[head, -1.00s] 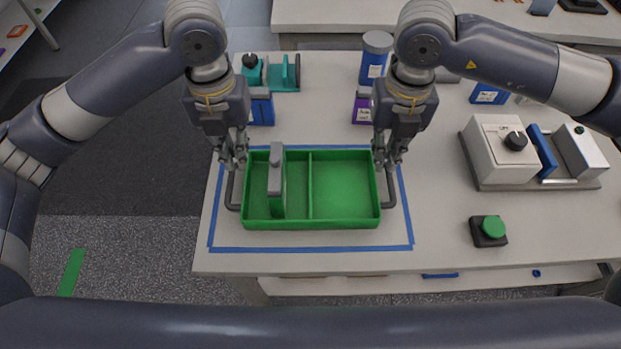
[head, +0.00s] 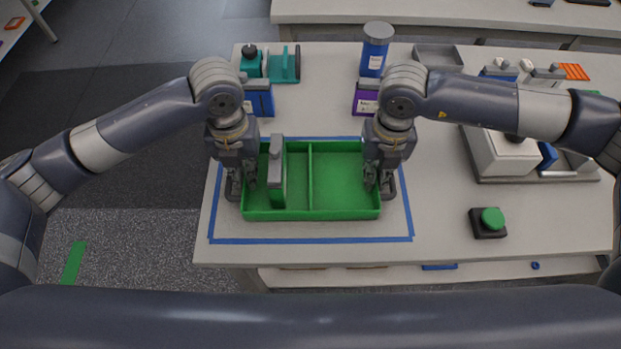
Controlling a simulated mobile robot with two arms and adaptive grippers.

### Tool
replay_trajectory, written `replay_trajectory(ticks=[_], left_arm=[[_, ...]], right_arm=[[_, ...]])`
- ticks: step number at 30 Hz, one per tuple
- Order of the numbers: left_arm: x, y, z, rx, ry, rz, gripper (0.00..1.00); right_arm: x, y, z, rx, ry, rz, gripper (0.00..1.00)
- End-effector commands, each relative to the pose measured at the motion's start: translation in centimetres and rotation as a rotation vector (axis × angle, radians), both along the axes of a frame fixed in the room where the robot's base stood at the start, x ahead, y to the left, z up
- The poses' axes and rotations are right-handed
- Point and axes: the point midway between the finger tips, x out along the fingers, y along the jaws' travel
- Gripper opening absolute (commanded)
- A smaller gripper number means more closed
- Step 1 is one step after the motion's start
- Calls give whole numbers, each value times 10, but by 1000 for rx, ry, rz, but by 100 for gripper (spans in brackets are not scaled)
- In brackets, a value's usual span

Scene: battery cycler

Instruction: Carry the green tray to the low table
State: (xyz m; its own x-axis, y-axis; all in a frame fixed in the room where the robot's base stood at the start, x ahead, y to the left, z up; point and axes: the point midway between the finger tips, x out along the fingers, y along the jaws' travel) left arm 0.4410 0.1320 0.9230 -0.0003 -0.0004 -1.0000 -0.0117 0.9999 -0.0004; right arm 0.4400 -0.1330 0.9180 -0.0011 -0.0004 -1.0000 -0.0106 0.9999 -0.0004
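The green tray (head: 345,190) lies flat inside a blue tape outline on the grey workbench. It has a divider and a grey-topped green block (head: 277,172) standing in its left compartment. Each short side has a dark handle. My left gripper (head: 242,188) is down at the left handle, fingers around or beside it. My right gripper (head: 379,187) is down at the right handle in the same way. The fingertips are small and partly hidden, so whether they are closed on the handles cannot be told. I cannot make out a low table.
The workbench (head: 330,254) holds a button box with a green button (head: 491,219) right of the tray and a white device (head: 495,155) behind it. Blue and purple boxes and a blue cylinder (head: 373,57) stand behind the tray. Open floor (head: 130,240) lies to the left.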

Motion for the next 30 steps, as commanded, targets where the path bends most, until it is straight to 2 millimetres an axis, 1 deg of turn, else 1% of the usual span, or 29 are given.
replay_trajectory(ticks=[9,10,11,20,26,30], left_arm=[[0,0,-2,0,0,0,9],[0,0,-2,0,0,0,2],[0,0,-2,0,0,0,0],[0,0,-2,1,0,0,0],[1,0,2,0,-2,0,0],[1,0,9,0,-2,0,0]], right_arm=[[0,0,-2,0,0,0,9],[0,0,-2,0,0,0,2],[0,0,-2,0,0,0,0],[0,0,-1,0,-1,0,0],[1,0,2,1,-3,-1,0],[1,0,9,0,-3,-1,0]])
